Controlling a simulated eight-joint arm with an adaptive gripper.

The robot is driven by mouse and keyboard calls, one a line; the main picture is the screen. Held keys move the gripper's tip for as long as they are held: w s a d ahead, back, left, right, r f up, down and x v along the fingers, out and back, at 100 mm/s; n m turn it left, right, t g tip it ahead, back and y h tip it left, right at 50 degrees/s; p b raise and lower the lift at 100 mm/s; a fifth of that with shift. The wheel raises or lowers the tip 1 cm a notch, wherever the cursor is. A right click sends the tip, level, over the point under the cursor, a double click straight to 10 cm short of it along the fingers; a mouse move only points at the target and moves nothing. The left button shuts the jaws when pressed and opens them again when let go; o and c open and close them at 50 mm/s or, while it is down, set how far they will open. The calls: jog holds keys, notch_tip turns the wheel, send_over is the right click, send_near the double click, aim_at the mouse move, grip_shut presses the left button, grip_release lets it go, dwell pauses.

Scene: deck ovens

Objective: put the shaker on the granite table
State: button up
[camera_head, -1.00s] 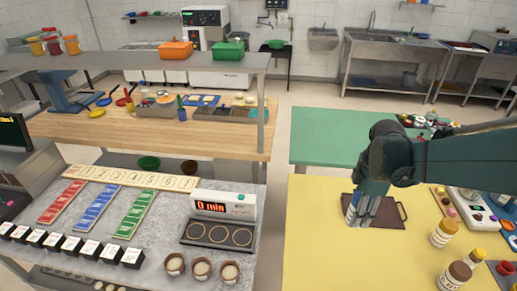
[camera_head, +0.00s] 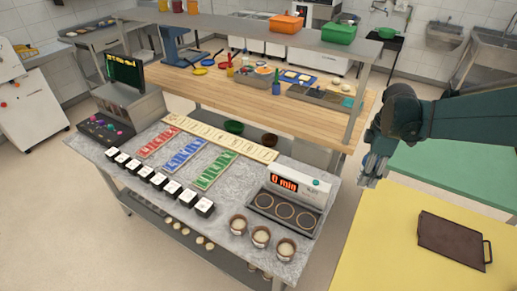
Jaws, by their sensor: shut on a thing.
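The granite table (camera_head: 207,219) is the grey speckled counter across the left and middle of the head view. My gripper (camera_head: 372,170) hangs at the right, between the granite table and the yellow table, pointing down. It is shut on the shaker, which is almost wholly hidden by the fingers. The gripper appears above the tabletops, to the right of the timer unit.
On the granite table are a timer unit (camera_head: 290,197) reading "0 min", several small bowls (camera_head: 261,237), black-and-white blocks (camera_head: 160,180) and coloured strips (camera_head: 214,170). A wooden counter (camera_head: 300,112) lies behind. A brown board (camera_head: 452,238) lies on the yellow table (camera_head: 392,250).

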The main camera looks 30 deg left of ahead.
jog(key=w+a+f+n, duration=0.1)
jog(key=a+f+n, duration=0.1)
jog(key=a, duration=2.8)
jog(key=s+a+f+p, duration=0.1)
jog(key=s+a, duration=0.2)
jog(key=a, duration=0.7)
jog(key=s+a+f, duration=0.1)
jog(key=s+a, duration=0.3)
jog(key=a, duration=0.5)
jog(key=shift+n, duration=0.4)
jog(key=shift+w+f, duration=0.2)
jog(key=shift+f, duration=2.35)
jog(key=shift+f, duration=0.1)
jog(key=shift+f, duration=3.05)
jog(key=shift+f, duration=1.85)
